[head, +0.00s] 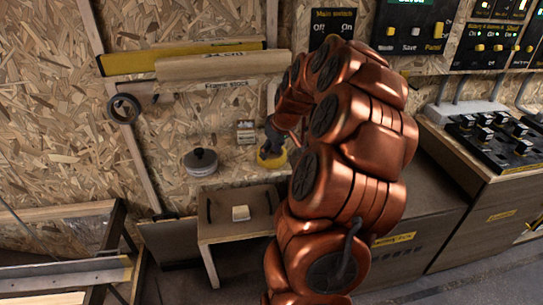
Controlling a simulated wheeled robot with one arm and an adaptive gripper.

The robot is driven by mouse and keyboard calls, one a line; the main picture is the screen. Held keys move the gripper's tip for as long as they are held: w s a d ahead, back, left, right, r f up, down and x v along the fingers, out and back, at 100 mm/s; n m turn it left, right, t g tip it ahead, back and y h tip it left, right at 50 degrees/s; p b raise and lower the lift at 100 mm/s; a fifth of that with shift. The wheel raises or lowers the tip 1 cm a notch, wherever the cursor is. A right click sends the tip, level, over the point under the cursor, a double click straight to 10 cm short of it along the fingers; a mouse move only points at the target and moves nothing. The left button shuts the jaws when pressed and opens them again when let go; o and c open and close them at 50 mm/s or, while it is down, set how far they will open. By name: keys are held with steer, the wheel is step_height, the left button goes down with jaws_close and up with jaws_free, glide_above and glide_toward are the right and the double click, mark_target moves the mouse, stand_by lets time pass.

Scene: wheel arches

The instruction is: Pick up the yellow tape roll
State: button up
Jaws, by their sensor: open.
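The yellow tape roll (270,161) lies on a narrow wooden shelf against the chipboard wall, in the middle of the head view. My gripper (271,150) is at the roll, with its dark fingers pointing down over it. The gripper is open. The fingers cover part of the roll, and I cannot tell whether they touch it. My copper-coloured arm hides what lies right of the roll.
A grey lidded pot (201,163) and a small box (246,132) stand on the shelf left of the roll. Below is a small table (228,228) with a pale block (240,213). A black handwheel (124,108) is on the wall at left.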

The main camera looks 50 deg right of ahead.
mark_target(270, 164)
steer(key=shift+w+f, duration=0.1)
steer(key=shift+w, duration=0.75)
steer(key=x, duration=0.4)
steer(key=shift+w+f, duration=0.1)
steer(key=shift+f, duration=0.3)
jaws_close()
